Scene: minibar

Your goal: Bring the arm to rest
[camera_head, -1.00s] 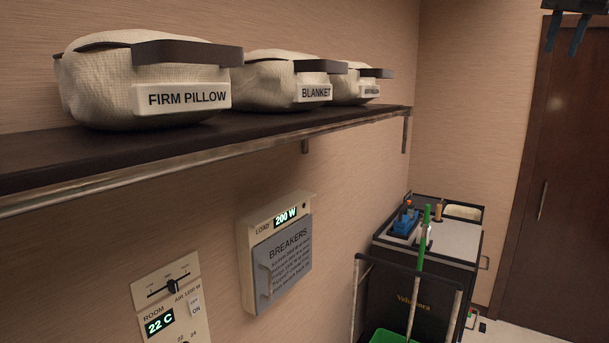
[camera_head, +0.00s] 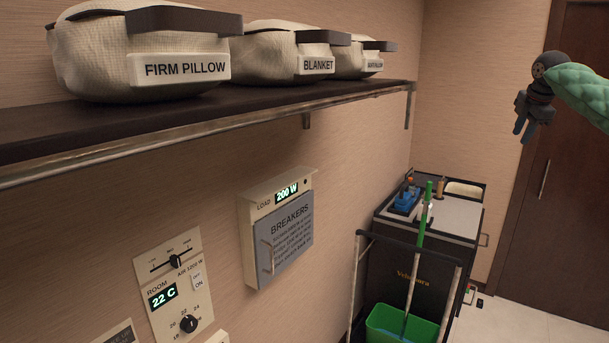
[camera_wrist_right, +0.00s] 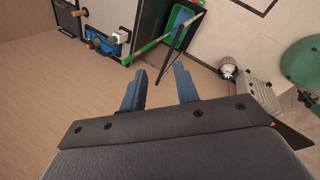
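My right gripper (camera_head: 522,128) hangs in the air at the upper right of the head view, in front of the dark wooden door, with my green-sleeved arm coming in from the right edge. It points downward and touches nothing. The gripper is open and empty. My left gripper is not in any view.
A shelf (camera_head: 60,140) with labelled fabric bins (camera_head: 140,70) runs along the left wall. Below are the breaker box (camera_head: 278,225) and room control panel (camera_head: 175,290). A housekeeping cart (camera_head: 415,265) with a green bucket (camera_head: 400,325) stands ahead. Floor is clear by the door (camera_head: 565,200).

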